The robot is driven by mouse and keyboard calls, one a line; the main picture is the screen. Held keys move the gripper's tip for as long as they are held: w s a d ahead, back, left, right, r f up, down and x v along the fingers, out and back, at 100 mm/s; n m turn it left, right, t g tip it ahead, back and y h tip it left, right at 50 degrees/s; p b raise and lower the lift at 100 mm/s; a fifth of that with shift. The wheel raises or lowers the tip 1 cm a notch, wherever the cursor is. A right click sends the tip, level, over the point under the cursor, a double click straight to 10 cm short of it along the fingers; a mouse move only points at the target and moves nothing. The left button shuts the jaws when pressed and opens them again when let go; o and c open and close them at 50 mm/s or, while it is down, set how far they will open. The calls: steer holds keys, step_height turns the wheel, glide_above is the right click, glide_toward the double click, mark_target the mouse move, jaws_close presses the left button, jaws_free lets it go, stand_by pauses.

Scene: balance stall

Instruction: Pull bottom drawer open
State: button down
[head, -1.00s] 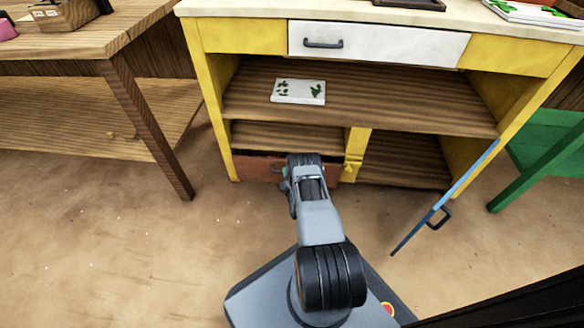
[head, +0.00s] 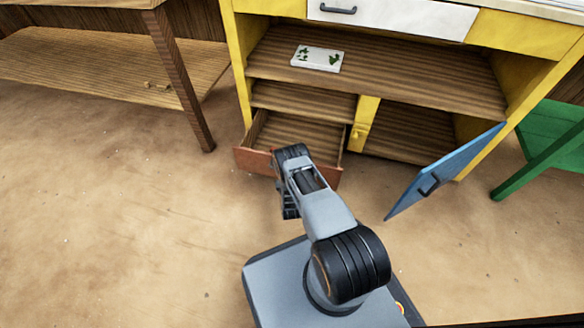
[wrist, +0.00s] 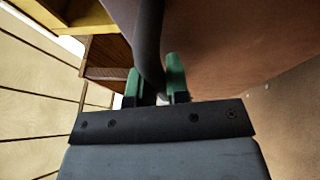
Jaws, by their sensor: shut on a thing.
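The bottom drawer (head: 252,160) is red-brown with a wood interior, and it stands pulled out from the lower left of the yellow cabinet (head: 242,85). Its inside shows and looks empty. In the wrist view, the green fingertips of my gripper (wrist: 158,84) are shut on the dark drawer handle (wrist: 149,45), with the drawer front (wrist: 225,45) close behind. In the head view, my arm hides the handle, the fingertips and part of the drawer front.
A blue door (head: 445,172) hangs open on the cabinet's right. A white drawer (head: 390,14) above is shut. A white patterned tile (head: 317,58) lies on the shelf. A wooden table (head: 178,80) stands left, a green one (head: 545,145) right. The floor at left is clear.

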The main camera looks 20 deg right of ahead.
steer(key=shift+s+a, duration=0.45)
steer(key=shift+a, duration=0.1)
steer(key=c, duration=1.4)
jaws_free()
steer(key=shift+a, duration=0.1)
steer(key=shift+s+d, duration=0.1)
steer(key=shift+d, duration=0.1)
